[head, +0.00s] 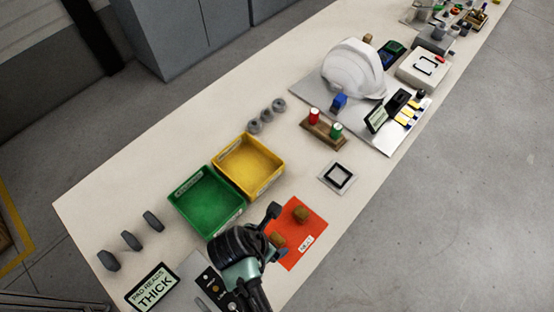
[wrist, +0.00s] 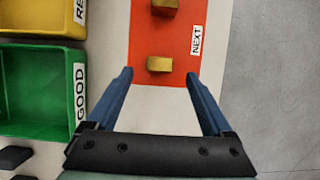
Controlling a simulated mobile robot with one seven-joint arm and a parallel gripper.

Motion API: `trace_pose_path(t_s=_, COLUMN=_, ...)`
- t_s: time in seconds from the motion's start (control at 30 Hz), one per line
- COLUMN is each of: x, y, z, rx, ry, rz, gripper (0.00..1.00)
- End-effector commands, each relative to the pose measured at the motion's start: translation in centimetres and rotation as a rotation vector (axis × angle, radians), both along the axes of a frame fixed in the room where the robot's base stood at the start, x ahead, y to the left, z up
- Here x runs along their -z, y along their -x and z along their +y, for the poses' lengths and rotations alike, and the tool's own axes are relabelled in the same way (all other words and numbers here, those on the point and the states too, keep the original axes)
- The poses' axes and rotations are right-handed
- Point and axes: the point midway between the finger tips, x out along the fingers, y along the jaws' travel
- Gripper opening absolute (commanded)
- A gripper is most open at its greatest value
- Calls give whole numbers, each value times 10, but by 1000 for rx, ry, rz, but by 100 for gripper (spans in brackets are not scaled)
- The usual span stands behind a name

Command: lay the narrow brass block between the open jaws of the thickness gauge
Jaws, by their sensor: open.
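Two brass-coloured blocks lie on the orange mat marked NEXT (head: 306,231). The nearer block (wrist: 159,64) lies just ahead of my fingertips in the wrist view. The farther block (wrist: 164,5) is cut by the top edge there and also shows in the head view (head: 301,214). I cannot tell surely which is the narrow one. My gripper (wrist: 159,75) is open and empty above the mat's near end; its fingers stand either side of the nearer block's line. In the head view, a sign reading THICK (head: 152,289) stands near my arm. I cannot make out the gauge's open jaws.
A green tray (head: 207,203) and a yellow tray (head: 248,164) stand left of the mat. Beyond are a black-framed square (head: 338,177), a wooden stand with red and green items (head: 323,130) and a white helmet shell (head: 353,69). Grey pieces (head: 131,240) lie at the left.

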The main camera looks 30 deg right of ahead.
Motion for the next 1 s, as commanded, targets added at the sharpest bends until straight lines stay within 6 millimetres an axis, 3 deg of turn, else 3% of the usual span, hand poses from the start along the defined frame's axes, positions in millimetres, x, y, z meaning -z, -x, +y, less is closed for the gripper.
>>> trace_pose_path(t_s=0.17, x=8, y=-2, z=-4, rx=1, ry=0, rz=0, gripper=85)
trace_pose_path(t_s=0.5, x=46, y=-8, z=-20, rx=2, ry=-1, rz=0, gripper=85)
trace_pose_path(t_s=0.83, x=51, y=-9, z=-22, rx=1, ry=0, rz=-1, gripper=85)
trace_pose_path(t_s=1.0, x=51, y=-9, z=-22, rx=1, ry=0, rz=-1, gripper=56)
